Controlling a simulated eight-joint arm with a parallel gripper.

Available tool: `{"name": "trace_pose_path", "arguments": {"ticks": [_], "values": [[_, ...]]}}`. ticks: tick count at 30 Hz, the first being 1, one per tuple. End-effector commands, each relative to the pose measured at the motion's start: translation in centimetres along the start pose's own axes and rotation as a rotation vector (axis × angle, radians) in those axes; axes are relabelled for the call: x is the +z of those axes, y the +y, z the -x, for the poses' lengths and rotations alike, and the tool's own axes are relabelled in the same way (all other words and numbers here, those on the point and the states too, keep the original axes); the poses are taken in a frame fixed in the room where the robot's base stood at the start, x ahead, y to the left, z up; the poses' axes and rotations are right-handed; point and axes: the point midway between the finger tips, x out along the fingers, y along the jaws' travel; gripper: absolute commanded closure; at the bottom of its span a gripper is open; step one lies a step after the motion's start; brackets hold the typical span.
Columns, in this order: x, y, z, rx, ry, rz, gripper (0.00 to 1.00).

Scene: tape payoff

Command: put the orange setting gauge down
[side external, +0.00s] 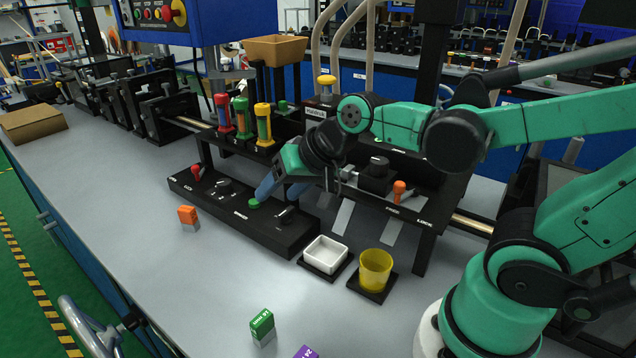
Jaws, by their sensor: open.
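The orange setting gauge (188,216) is a small block with an orange upper part and a pale lower part. It stands on the grey bench top, left of the black control panel (262,222), with nothing touching it. My gripper (281,191) is open, with its bluish fingers pointing down over the right half of the control panel. It is to the right of the orange gauge and well apart from it. I see nothing between the fingers. Whether a fingertip touches the panel cannot be told from this view.
A green block (262,327) and a purple block (307,352) stand near the front. A white tray (325,253) and a yellow cup (375,269) sit right of the panel. Red, green and yellow cylinders stand on the rack behind.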

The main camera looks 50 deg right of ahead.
Motion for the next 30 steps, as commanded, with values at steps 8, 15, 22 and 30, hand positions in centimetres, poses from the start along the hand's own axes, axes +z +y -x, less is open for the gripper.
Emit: {"name": "trace_pose_path", "arguments": {"ticks": [8,15,22,30], "values": [[2.2,2.3,2.1,0.111,-0.030,0.462,0.38],[2.3,2.4,2.2,0.116,-0.032,0.486,0.38],[2.2,2.3,2.1,0.112,-0.029,0.470,0.38],[-1.0,-0.7,-0.5,-0.015,0.007,-0.039,0.38]]}}
